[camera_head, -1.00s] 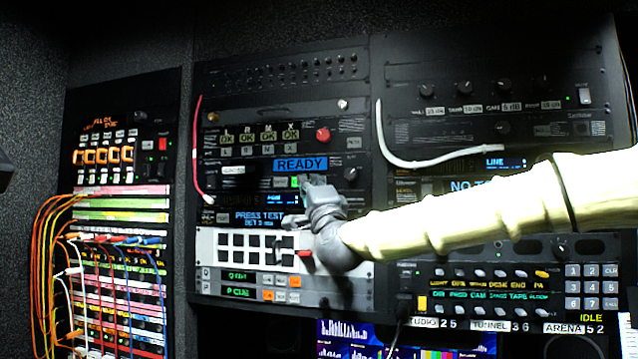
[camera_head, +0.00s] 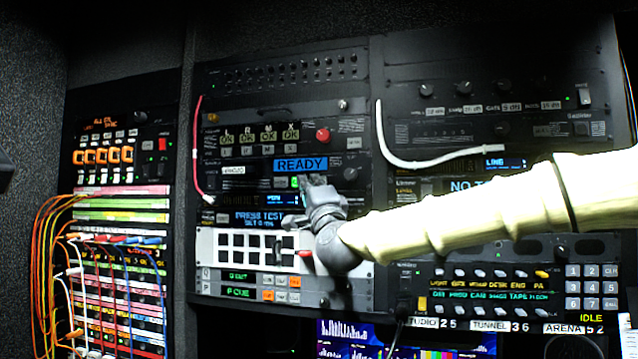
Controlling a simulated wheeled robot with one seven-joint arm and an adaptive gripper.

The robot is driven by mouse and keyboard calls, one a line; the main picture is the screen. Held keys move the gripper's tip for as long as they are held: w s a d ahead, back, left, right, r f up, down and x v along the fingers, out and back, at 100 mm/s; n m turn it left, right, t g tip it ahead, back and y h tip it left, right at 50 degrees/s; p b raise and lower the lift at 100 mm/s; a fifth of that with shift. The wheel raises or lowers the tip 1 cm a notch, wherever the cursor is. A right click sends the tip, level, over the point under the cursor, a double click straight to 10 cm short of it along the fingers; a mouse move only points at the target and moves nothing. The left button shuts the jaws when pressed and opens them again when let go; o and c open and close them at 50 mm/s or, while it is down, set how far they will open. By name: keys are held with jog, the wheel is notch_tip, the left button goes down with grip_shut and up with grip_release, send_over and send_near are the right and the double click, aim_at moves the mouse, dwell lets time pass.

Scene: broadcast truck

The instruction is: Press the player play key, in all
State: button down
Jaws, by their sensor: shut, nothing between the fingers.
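The player unit shows a blue READY display (camera_head: 300,164) in the middle rack. Below it is a row of small keys with a lit green key (camera_head: 294,182), which looks like the play key; its lettering is too small to read. My gripper (camera_head: 309,181) is shut and empty, with its tips just right of the green key and under the display. I cannot tell whether the tips touch the panel. My gripper and wrist hide the keys to the right of the green one.
A red knob (camera_head: 323,134) is above the display. A dark PRESS TEST display (camera_head: 258,218) and a white panel of black buttons (camera_head: 207,246) are below. A white cable (camera_head: 420,162) hangs at right, a red cable (camera_head: 196,150) at left. A patch bay with coloured cords (camera_head: 120,217) is far left.

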jog(key=shift+w, duration=0.1)
dwell(0.3)
jog(key=shift+w+b, duration=0.3)
jog(key=shift+b, duration=0.05)
jog(key=shift+w+d, duration=0.2)
jog(key=shift+w, duration=0.1)
dwell(0.7)
jog(key=shift+s+b, duration=0.15)
jog(key=shift+b, duration=0.2)
jog(key=shift+s+a+b, duration=0.25)
jog(key=shift+s+b, duration=0.2)
jog(key=shift+s, duration=0.15)
